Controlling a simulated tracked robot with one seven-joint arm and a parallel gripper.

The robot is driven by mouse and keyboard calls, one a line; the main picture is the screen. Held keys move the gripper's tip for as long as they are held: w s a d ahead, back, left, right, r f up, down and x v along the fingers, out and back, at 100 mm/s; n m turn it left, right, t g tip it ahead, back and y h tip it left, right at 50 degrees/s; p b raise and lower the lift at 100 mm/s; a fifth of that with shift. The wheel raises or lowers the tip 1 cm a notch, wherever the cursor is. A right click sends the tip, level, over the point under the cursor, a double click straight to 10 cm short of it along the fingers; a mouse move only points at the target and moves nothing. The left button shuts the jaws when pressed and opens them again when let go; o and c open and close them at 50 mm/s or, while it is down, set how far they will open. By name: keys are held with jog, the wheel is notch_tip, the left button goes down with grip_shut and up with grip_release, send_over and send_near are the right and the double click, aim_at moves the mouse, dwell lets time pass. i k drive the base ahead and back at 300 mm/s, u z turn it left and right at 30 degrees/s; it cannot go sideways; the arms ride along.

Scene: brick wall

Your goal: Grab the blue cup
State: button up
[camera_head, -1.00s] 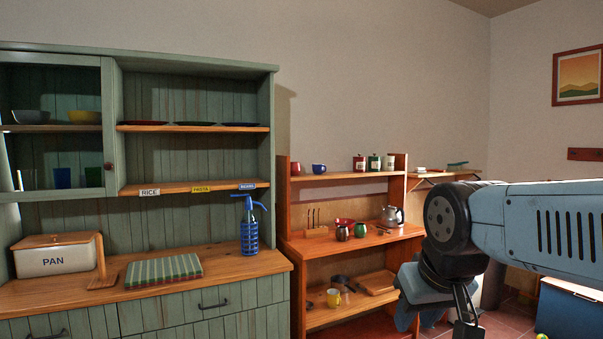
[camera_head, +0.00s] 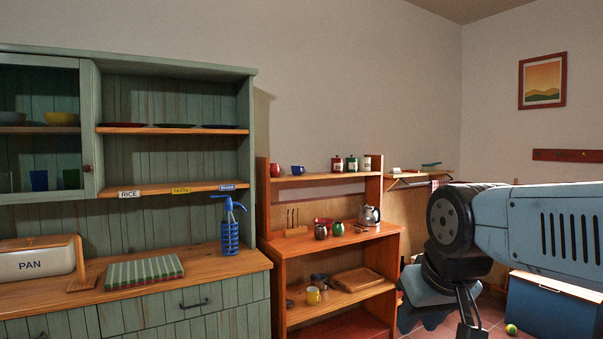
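A small blue cup (camera_head: 298,169) stands on the top board of the orange-brown wooden shelf unit (camera_head: 330,177), just right of a red cup (camera_head: 275,169). My gripper (camera_head: 470,328) is at the bottom right, partly cut off by the lower edge. It is in front of and to the right of the shelf unit, well apart from the blue cup. Whether its fingers are open or shut does not show clearly.
The shelf unit also holds several jars, a kettle (camera_head: 369,215), dark pots and a yellow mug (camera_head: 313,296). A green cabinet (camera_head: 165,80) with a blue siphon bottle (camera_head: 230,230) stands left. A blue chest (camera_head: 555,305) is at the lower right.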

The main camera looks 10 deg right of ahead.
aim_at(296, 170)
jog(key=i, duration=0.95)
jog(key=z, duration=0.4)
jog(key=i, duration=1.15)
jog(key=z, duration=0.4)
jog(key=i, duration=1.65)
jog(key=u, duration=0.5)
